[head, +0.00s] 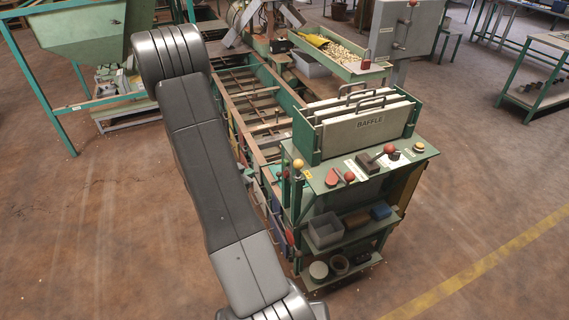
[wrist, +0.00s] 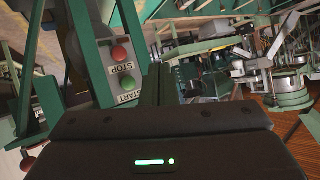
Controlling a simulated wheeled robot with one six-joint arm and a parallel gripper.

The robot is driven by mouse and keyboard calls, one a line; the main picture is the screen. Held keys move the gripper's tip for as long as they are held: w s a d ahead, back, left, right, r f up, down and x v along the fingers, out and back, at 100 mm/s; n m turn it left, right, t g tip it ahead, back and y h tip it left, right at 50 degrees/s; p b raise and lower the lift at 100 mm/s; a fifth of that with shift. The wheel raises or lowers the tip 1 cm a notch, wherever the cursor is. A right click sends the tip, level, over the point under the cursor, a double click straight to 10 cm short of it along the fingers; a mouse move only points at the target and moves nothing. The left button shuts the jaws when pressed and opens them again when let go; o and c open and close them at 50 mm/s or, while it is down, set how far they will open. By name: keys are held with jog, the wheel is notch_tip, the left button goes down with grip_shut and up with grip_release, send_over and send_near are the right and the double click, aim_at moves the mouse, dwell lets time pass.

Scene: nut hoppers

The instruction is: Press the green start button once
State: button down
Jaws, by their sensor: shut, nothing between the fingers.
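The green start button (wrist: 128,83) is on a grey panel in the wrist view, with an upside-down START label (wrist: 128,97) below it in the picture. The red stop button (wrist: 119,54) sits above it in the picture, with a STOP label. My gripper (wrist: 161,72) is shut and empty. Its fingers show just right of the panel, to the right of the green button. They do not cover the button, and I see no contact with it. The head view shows my arm but not the gripper, and I cannot make out the start button there.
In the head view a green stand (head: 408,160) carries baffle plates (head: 357,127), levers and knobs. A hopper (head: 80,35) stands at left, and a nut tray (head: 340,55) is behind. Green frame posts (wrist: 92,50) stand close to the panel. Open floor lies at right.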

jog(key=w+d+b, duration=0.1)
jog(key=w+d, duration=0.1)
jog(key=d, duration=0.6)
jog(key=shift+w+d+b, duration=0.15)
jog(key=shift+w+b, duration=0.2)
jog(key=shift+d, duration=0.1)
dwell(1.7)
jog(key=shift+w+d, duration=0.1)
jog(key=shift+d, duration=0.2)
jog(key=shift+w+d, duration=0.2)
jog(key=shift+d, duration=0.3)
dwell(0.7)
jog(key=shift+a, duration=0.15)
jog(key=shift+s+a+p, duration=0.3)
jog(key=shift+a, duration=0.45)
jog(key=a, duration=0.1)
jog(key=s+a, duration=0.1)
jog(key=a, duration=0.1)
jog(key=a+p, duration=0.1)
jog(key=shift+s+a, duration=0.3)
jog(key=shift+a, duration=0.05)
